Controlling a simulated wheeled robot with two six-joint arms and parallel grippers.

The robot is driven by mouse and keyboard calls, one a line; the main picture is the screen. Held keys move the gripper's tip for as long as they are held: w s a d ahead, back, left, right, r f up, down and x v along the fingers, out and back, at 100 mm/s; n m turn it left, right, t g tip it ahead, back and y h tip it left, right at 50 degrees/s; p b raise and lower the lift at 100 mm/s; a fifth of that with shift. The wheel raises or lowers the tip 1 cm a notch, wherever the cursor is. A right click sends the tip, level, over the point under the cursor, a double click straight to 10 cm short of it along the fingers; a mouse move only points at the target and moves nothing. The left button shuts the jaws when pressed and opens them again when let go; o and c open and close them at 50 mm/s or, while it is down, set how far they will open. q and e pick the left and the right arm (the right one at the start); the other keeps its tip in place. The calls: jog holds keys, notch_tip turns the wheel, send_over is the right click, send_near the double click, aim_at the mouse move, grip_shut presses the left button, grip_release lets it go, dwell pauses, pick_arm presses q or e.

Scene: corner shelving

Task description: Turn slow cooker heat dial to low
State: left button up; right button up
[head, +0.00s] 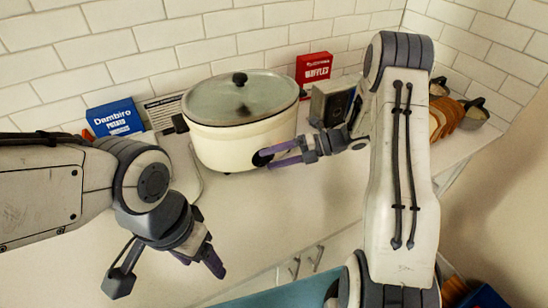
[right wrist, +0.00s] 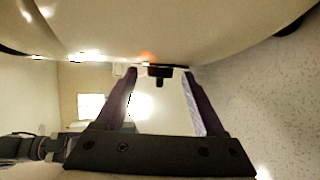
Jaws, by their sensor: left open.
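The slow cooker (head: 222,150) is cream-white with a glass lid (head: 240,97) and stands on the counter against the tiled wall. Its black heat dial (head: 261,158) is low on the front, and its setting cannot be read. My right gripper (head: 270,159) is open at the dial, coming from the right. In the right wrist view, the dial (right wrist: 159,74) shows between the two separated fingertips, with a gap on each side. The cooker body (right wrist: 150,30) fills the top of that view. My left gripper (head: 200,264) is open and empty, low in front of the counter.
A blue box (head: 115,118) stands left of the cooker and a red waffles box (head: 314,68) behind it on the right. Bread slices (head: 447,115) lie at the far right. The counter front is mostly clear.

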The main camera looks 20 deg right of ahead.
jog(key=b+v, duration=0.2)
jog(key=v, duration=0.8)
jog(key=shift+d+r, duration=0.1)
jog(key=shift+d, duration=0.1)
jog(key=shift+s, duration=0.1)
